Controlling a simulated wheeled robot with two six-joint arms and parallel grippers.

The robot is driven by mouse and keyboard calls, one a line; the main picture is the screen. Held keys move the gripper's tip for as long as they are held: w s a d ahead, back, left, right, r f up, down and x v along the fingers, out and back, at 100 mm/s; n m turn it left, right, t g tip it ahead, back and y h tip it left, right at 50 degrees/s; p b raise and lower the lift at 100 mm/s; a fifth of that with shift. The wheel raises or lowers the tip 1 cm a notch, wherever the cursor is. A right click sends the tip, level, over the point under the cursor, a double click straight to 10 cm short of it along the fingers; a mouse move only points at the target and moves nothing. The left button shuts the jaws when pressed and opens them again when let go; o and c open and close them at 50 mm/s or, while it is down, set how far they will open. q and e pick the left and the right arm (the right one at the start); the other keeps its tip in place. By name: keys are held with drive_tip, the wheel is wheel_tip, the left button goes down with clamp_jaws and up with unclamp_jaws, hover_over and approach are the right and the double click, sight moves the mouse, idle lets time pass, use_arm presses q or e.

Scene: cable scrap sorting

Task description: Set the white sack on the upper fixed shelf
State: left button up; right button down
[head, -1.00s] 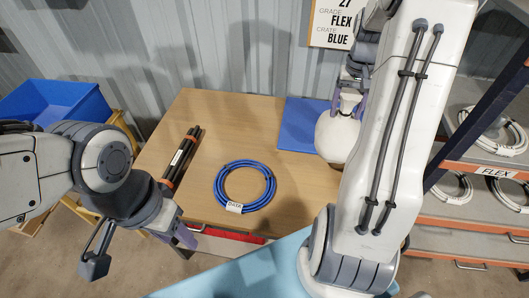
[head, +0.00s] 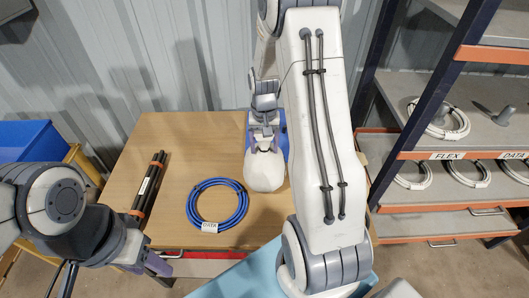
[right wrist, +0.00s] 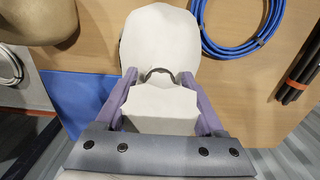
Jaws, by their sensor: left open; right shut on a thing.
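The white sack (head: 264,171) hangs from my right gripper (head: 265,143), in front of the blue mat on the table. In the right wrist view the sack (right wrist: 160,50) fills the top middle, its neck between the purple fingers of the right gripper (right wrist: 160,85), which is shut on it. Whether the sack touches the table is unclear. The shelf rack stands at the right, with an upper shelf (head: 470,120) holding a white coil and a lower shelf (head: 400,190) with more coils. My left gripper (head: 150,268) is open and empty at the table's front left edge.
A blue cable coil (head: 217,226) with a DATA tag lies on the wooden table (head: 180,135). Dark rods (head: 149,187) bound with orange bands lie left of it. A blue crate (head: 30,139) stands at the far left. The rack's dark post (head: 440,85) stands between table and shelves.

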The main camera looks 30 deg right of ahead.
sight(264, 155)
drive_tip(key=shift+f+p, duration=0.55)
drive_tip(key=shift+f, duration=1.6)
unclamp_jaws()
